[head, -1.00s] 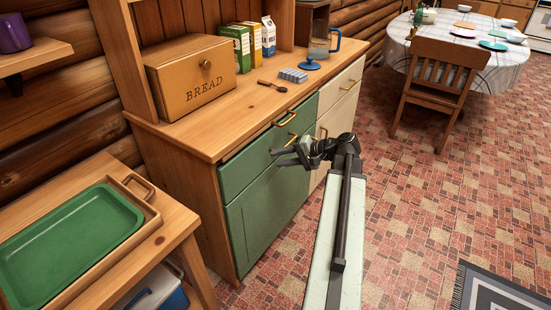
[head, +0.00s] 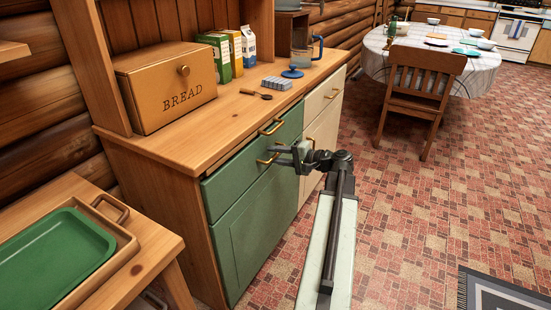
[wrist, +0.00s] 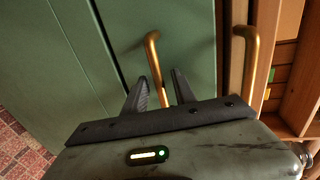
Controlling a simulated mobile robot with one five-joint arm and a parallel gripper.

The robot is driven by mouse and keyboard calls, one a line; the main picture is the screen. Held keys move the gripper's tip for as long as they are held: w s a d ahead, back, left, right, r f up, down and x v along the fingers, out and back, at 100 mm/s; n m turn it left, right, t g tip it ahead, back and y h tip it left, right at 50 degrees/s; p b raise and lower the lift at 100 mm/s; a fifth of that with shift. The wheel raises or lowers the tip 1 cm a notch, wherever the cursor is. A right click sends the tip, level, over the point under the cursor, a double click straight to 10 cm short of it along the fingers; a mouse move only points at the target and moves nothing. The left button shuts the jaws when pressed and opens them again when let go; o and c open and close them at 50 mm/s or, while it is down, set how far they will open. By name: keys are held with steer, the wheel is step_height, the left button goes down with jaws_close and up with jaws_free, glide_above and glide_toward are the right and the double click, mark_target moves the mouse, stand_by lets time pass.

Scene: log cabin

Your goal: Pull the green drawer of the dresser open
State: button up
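The dresser (head: 150,185) stands at the left, with a green drawer (head: 235,180) above a green door (head: 255,230). The drawer front looks flush or nearly so; a small gap is hard to judge. Its brass handle (head: 266,160) also shows in the wrist view (wrist: 154,62). My gripper (head: 281,156) is at this handle. In the wrist view, my two dark fingers (wrist: 160,90) are apart, with the handle bar between them. Whether either finger touches it I cannot tell.
A second brass handle (head: 272,127) sits just above, at the countertop edge. A bread box (head: 165,85), cartons (head: 235,52) and a spoon (head: 256,94) are on top. A green tray (head: 50,255) is at the left.

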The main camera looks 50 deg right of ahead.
steer(key=shift+c, duration=0.3)
jaws_close()
stand_by(1.1)
